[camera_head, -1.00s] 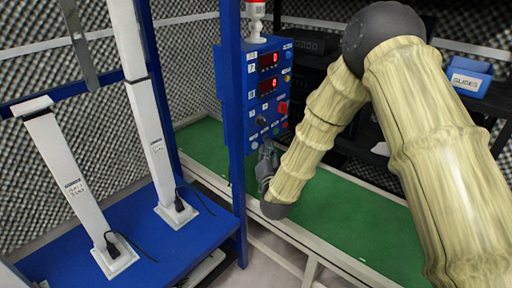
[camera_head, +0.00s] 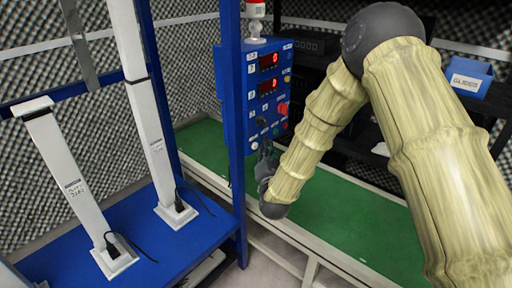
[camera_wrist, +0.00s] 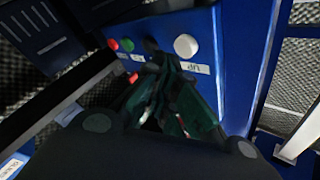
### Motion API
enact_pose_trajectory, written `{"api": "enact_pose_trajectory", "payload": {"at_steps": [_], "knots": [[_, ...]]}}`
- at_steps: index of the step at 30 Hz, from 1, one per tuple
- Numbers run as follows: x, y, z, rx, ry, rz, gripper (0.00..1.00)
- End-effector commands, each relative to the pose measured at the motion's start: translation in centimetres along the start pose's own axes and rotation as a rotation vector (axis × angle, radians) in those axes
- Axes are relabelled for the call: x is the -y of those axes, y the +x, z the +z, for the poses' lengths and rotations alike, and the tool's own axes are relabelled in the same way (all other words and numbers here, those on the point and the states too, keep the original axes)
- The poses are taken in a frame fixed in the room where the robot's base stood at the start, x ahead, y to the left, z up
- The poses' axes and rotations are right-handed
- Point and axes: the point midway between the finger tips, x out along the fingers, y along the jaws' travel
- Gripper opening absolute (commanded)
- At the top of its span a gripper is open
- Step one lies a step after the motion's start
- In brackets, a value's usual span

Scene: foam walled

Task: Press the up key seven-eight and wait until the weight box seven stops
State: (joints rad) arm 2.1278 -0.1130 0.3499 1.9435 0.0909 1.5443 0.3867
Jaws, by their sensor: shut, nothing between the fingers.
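The blue control panel (camera_head: 268,95) stands on the green bench, with two red displays and several knobs and buttons. My gripper (camera_head: 265,148) is shut and empty at the panel's lower part. In the wrist view its dark fingertips (camera_wrist: 162,64) are close to the panel's buttons. A white button (camera_wrist: 186,46) has a label (camera_wrist: 195,68) that appears to read UP, seen upside down. A black button (camera_wrist: 150,47) is beside it, just beyond the fingertips. I cannot tell whether the fingertips touch any button. I cannot make out which box is weight box seven.
White columns (camera_head: 75,180) with small labels stand on a blue platform (camera_head: 185,245) at left. A blue post (camera_head: 232,130) rises close left of the panel. A blue box (camera_head: 469,77) sits at right. The green bench top (camera_head: 350,215) is largely clear.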

Motion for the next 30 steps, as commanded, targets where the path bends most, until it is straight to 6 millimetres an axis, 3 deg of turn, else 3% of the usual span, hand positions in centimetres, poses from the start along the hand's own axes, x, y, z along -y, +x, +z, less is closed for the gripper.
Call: {"api": "enact_pose_trajectory", "payload": {"at_steps": [30], "knots": [[0.48, 0.6, 0.43, 0.0, 0.0, 0.0, 0.0]]}}
